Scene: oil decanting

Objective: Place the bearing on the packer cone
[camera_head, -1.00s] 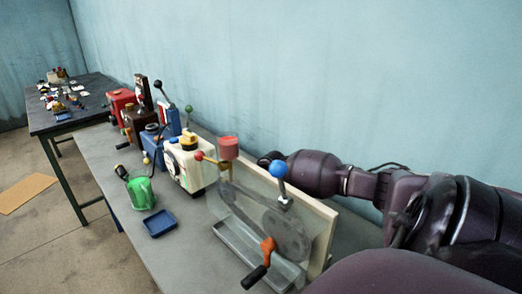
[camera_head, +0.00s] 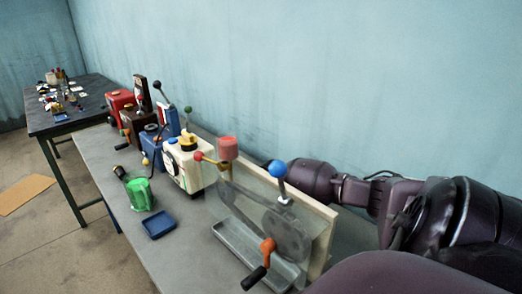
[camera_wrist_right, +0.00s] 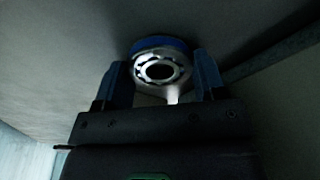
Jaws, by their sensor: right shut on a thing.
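In the right wrist view a silver ring-shaped bearing (camera_wrist_right: 160,69) with dark gaps around its race sits between my right gripper's fingertips (camera_wrist_right: 160,76). The gripper is shut on it. A blue rim shows directly behind the bearing's upper edge, and a pale narrow piece shows just below it; I cannot tell what either belongs to. In the head view my right arm comes in from the right, behind the clear-fronted machine (camera_head: 262,225), and its gripper is mostly hidden there. I cannot make out the packer cone for certain. My left gripper is not in view.
The bench (camera_head: 190,260) holds several small machines in a row, including a white one (camera_head: 187,165). A green container (camera_head: 139,193) and a blue tray (camera_head: 158,225) stand near its front edge.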

